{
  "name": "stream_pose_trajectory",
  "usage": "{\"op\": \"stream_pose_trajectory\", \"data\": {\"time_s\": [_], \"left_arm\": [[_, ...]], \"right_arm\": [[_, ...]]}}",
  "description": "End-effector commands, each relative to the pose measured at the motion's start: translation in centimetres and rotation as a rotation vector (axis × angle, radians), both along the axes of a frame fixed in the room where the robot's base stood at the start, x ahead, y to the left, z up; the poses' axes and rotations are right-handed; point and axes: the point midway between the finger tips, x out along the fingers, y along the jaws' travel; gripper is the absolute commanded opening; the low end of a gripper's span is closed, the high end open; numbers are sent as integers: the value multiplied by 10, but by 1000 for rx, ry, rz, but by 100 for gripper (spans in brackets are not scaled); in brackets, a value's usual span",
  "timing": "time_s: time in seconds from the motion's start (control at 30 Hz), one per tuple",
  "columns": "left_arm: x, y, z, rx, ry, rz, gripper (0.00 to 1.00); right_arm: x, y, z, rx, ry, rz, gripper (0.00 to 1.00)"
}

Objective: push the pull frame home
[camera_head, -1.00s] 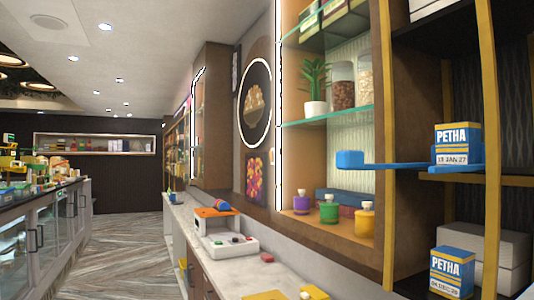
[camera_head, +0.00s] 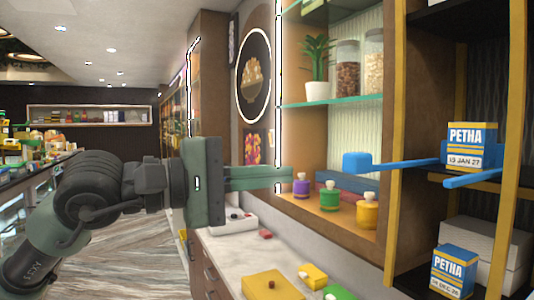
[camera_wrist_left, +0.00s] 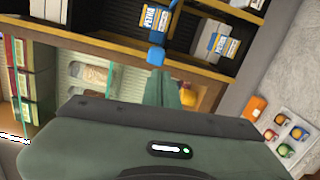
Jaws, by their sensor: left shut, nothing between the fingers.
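The blue pull frame (camera_head: 405,167) juts out leftward from the middle shelf, past a yellow post, with a block-shaped end (camera_head: 356,161) at its outer end. Its forked inner part lies by a PETHA box (camera_head: 470,146) marked 15 JAN 27. My left gripper (camera_head: 288,178) is shut and empty, its fingers pointing right toward the block end, with a gap between them in the head view. In the left wrist view the block end (camera_wrist_left: 155,55) shows just beyond the gripper's fingertips (camera_wrist_left: 161,75); I cannot tell whether they touch. My right gripper is not in view.
Another PETHA box (camera_head: 453,271) stands on the lower shelf beside white boxes (camera_head: 487,250). Purple, green and orange bottles (camera_head: 330,196) stand in the niche behind my fingers. A counter (camera_head: 240,258) below holds yellow boxes (camera_head: 272,284). Yellow posts (camera_head: 398,140) edge the shelf.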

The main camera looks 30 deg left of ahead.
Motion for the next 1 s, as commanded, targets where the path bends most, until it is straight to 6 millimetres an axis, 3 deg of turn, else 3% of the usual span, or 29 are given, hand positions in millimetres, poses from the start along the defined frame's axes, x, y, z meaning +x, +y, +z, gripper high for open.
{"op": "stream_pose_trajectory", "data": {"time_s": [0.07,0.17,0.5,1.0], "left_arm": [[-9,1,8,70,-60,35,0],[-6,-2,11,94,-79,46,0],[35,-35,11,88,-74,42,0],[44,-40,7,86,-75,44,0]], "right_arm": [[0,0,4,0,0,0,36],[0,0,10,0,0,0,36],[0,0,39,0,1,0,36],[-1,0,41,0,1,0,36]]}}
